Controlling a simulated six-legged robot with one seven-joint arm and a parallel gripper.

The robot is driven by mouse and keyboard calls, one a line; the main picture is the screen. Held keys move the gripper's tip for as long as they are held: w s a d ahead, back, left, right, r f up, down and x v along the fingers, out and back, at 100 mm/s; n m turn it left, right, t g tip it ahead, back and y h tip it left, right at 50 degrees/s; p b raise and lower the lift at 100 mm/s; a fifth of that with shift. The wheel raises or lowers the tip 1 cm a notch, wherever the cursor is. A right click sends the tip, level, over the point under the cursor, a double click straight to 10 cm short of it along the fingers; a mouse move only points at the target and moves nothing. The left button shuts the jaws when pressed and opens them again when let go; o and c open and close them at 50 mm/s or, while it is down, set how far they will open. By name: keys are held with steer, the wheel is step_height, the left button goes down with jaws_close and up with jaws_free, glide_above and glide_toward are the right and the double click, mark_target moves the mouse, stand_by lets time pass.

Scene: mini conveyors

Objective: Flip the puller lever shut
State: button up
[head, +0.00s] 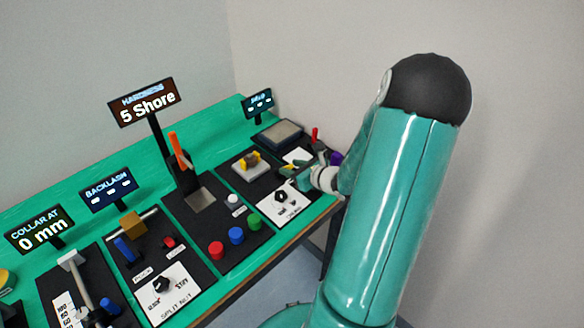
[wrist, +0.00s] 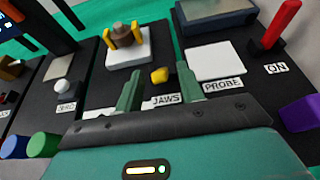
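A small yellow lever knob (wrist: 162,75) sits by the JAWS label in the wrist view. It shows between and just beyond my two green fingers. My gripper (wrist: 159,88) is open, with a clear gap between the fingers and nothing held. Whether a finger touches the knob I cannot tell. Behind it, a yellow-jawed puller (wrist: 124,36) with a brown cylinder stands on a white block; the head view shows it too (head: 250,160). In the head view my gripper (head: 305,178) is over the right-hand panel, and the arm partly hides that area.
A red upright lever (wrist: 281,25) marked ON stands at right, with a purple block (wrist: 300,113) nearer. A white pad (wrist: 215,63) lies by the PROBE label. Blue (wrist: 14,147) and green (wrist: 43,145) buttons are at lower left. A grey-topped tray (wrist: 218,14) is behind.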

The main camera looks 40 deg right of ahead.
steer(key=shift+w+f, duration=0.1)
steer(key=shift+w, duration=0.2)
jaws_close()
steer(key=shift+s+f+t, duration=0.25)
steer(key=shift+f+t, duration=0.1)
steer(key=shift+t, duration=0.45)
jaws_free()
steer(key=shift+s, duration=0.15)
steer(key=v, duration=1.3)
steer(key=shift+s+r, duration=0.15)
steer(key=shift+s, duration=0.15)
